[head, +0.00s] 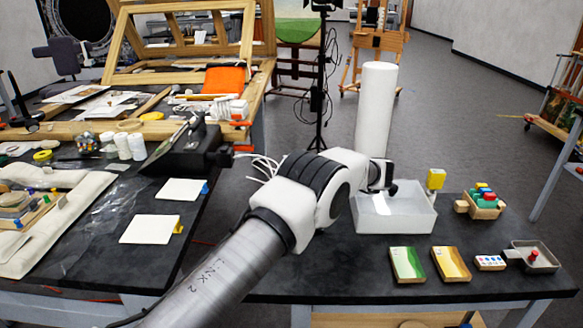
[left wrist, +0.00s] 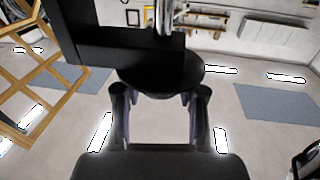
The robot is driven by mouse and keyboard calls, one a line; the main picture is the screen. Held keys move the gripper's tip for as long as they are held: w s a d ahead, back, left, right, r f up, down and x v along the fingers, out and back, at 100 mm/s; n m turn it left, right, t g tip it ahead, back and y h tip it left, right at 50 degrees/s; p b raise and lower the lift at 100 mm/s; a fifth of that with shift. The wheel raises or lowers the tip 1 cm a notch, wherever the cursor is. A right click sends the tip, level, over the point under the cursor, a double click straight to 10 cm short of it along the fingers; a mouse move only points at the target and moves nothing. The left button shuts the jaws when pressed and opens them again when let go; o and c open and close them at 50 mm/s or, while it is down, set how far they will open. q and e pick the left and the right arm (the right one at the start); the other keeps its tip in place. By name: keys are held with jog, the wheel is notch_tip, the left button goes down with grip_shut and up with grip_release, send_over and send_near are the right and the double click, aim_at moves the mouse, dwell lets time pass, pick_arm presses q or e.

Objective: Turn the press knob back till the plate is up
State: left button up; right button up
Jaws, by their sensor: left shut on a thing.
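In the left wrist view, my left gripper (left wrist: 158,98) has its two fingers on either side of a round black knob (left wrist: 160,80), shut on it. A bright metal screw (left wrist: 165,18) rises above the knob. A thick black bar (left wrist: 125,52) lies just beyond and to the left of it. I cannot make out the press plate or its height. In the head view, my left arm comes in from the bottom left and reaches over the right table; its fingers and the knob cannot be made out there. My right gripper is in neither view.
In the head view, a translucent box (head: 400,216) stands near the arm's end, behind green (head: 407,264) and yellow (head: 450,264) blocks. A small tray (head: 535,257) is at right. A black device (head: 190,153) and white cards (head: 150,229) are on the left table.

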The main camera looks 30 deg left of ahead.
pick_arm(q)
jog(key=o, duration=1.2)
jog(key=shift+c, duration=0.2)
notch_tip(320, 180, up, 10)
